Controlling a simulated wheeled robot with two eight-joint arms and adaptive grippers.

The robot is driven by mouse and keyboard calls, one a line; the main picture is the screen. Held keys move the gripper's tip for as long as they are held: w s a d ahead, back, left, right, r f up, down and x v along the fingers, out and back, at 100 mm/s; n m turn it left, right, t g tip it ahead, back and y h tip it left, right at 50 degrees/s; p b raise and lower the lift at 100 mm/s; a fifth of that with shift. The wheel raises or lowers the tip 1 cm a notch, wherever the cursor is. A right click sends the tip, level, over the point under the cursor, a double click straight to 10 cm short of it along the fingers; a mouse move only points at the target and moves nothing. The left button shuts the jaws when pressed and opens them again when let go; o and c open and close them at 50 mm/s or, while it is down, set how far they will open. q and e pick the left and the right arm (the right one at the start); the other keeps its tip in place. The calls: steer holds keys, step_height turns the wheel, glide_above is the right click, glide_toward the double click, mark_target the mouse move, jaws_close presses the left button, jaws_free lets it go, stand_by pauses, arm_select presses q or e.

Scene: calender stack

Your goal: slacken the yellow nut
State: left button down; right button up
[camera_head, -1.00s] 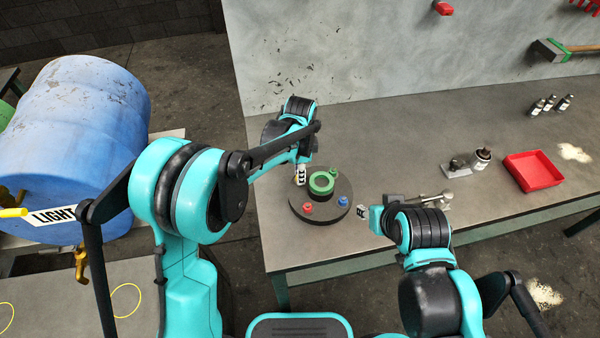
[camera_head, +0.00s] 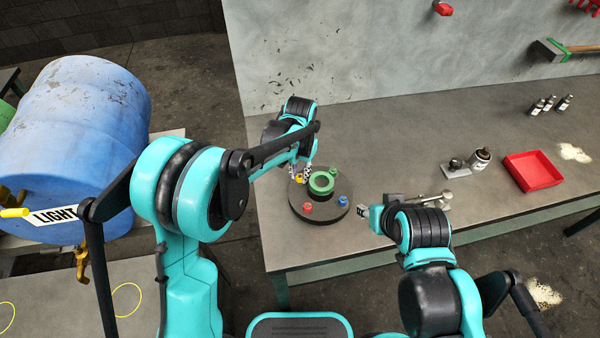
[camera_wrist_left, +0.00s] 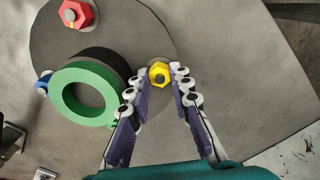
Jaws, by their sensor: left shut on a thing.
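The yellow nut (camera_head: 299,179) sits near the left edge of a round dark plate (camera_head: 324,216) on the bench. In the left wrist view the yellow nut (camera_wrist_left: 159,73) shows as a hexagon with a dark bolt end in its middle. My left gripper (camera_head: 302,176) comes down over it, with one fingertip on either side. In the wrist view this gripper (camera_wrist_left: 162,72) is shut on the yellow nut. My right gripper (camera_head: 363,211) is right of the plate, small and away from the nuts; its jaws are unclear.
A green ring (camera_wrist_left: 61,104) stands on the plate close beside the left fingers. A red nut (camera_head: 308,208) and a blue nut (camera_head: 343,201) are on the plate too. A red tray (camera_head: 534,171) and small bottles stand farther right. The bench behind the plate is clear.

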mark_target(300, 176)
arm_select(q)
steer(key=n, duration=1.1)
steer(key=shift+n, duration=0.4)
stand_by(0.3)
steer(key=c, duration=1.4)
jaws_free()
steer(key=shift+o, duration=0.2)
step_height(300, 176, up, 12)
